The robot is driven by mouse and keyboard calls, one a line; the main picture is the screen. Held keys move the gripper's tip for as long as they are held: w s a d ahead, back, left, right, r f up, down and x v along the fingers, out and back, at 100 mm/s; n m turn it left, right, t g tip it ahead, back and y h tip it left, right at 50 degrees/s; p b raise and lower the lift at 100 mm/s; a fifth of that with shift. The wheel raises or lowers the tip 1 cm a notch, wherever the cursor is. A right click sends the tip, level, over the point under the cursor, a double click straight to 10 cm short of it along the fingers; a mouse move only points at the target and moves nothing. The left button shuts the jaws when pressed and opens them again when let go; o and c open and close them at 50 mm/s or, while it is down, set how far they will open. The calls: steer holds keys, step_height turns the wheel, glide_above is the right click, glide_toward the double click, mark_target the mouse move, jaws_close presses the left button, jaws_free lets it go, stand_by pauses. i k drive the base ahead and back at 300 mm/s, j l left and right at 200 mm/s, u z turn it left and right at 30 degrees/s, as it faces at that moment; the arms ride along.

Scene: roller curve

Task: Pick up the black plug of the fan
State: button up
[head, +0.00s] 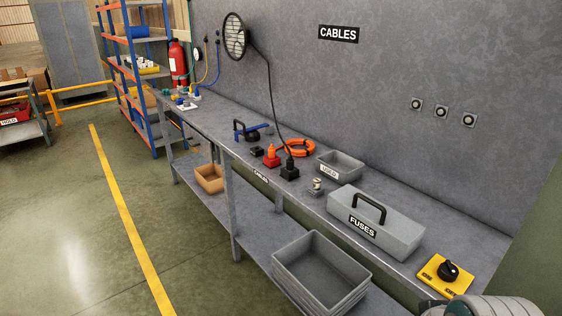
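The black plug (290,163) stands upright in a black socket block (289,174) on the workbench, near its front edge. A black cable (268,85) runs from the plug up to the round fan (235,36) on the grey wall. Just left of the plug, an orange-red plug (271,151) sits on a red block (271,161). My gripper is not in view; only a grey rounded part, probably of my arm, shows at the bottom right, far from the plug.
Around the plug on the workbench (215,125) are an orange coiled ring (299,147), a grey bin (340,165) and a small cylindrical item (316,186). A FUSES toolbox (395,236) and yellow switch plate (436,276) lie nearer. Floor left of the bench is clear.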

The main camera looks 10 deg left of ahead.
mark_target(290, 163)
steer(key=i+j+z, duration=0.1)
steer(key=j, duration=0.25)
steer(key=i+j+z, duration=0.1)
steer(key=j, duration=0.3)
steer(key=i+j+z, duration=0.1)
steer(key=j, duration=0.3)
steer(key=i+j+z, duration=0.1)
steer(key=j, duration=0.3)
steer(key=i+j+z, duration=0.1)
steer(key=j, duration=0.3)
steer(key=i+j+z, duration=0.1)
steer(key=i+j, duration=0.2)
steer(key=i+j+z, duration=0.1)
steer(key=i+j, duration=0.15)
steer(key=j, duration=0.2)
steer(key=i+j+z, duration=0.1)
steer(key=i+j, duration=0.15)
steer(key=i+j+z, duration=0.1)
steer(key=i+j, duration=0.15)
steer(key=j, duration=0.3)
steer(key=i+j, duration=0.15)
steer(key=i+z, duration=0.05)
